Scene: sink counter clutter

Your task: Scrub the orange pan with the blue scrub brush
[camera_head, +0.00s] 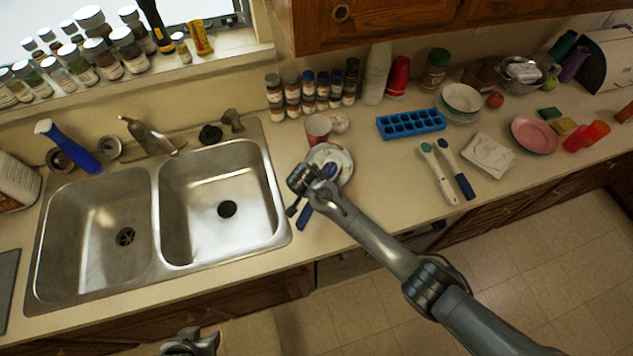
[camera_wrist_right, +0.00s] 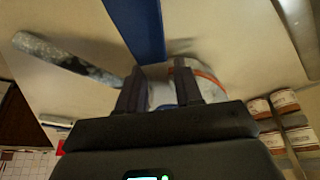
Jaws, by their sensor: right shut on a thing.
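My right gripper (camera_head: 300,190) reaches over the counter beside the sink and is shut on the blue scrub brush. The brush's blue handle (camera_head: 303,217) sticks out toward the front edge, and it also shows between the fingers in the right wrist view (camera_wrist_right: 137,25). A pale round piece with an orange rim (camera_wrist_right: 207,76), perhaps the pan, lies beyond the fingers. In the head view a whitish round dish (camera_head: 343,160) shows beneath the gripper, partly hidden. Whether the brush touches it I cannot tell. My left gripper (camera_head: 190,343) is low at the bottom edge, its jaws unclear.
A double sink (camera_head: 222,205) is to the left. A reddish cup (camera_head: 318,128) and several spice jars (camera_head: 308,90) stand behind the dish. Two brushes (camera_head: 440,165), a blue ice tray (camera_head: 411,123) and a pink plate (camera_head: 534,134) lie to the right.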

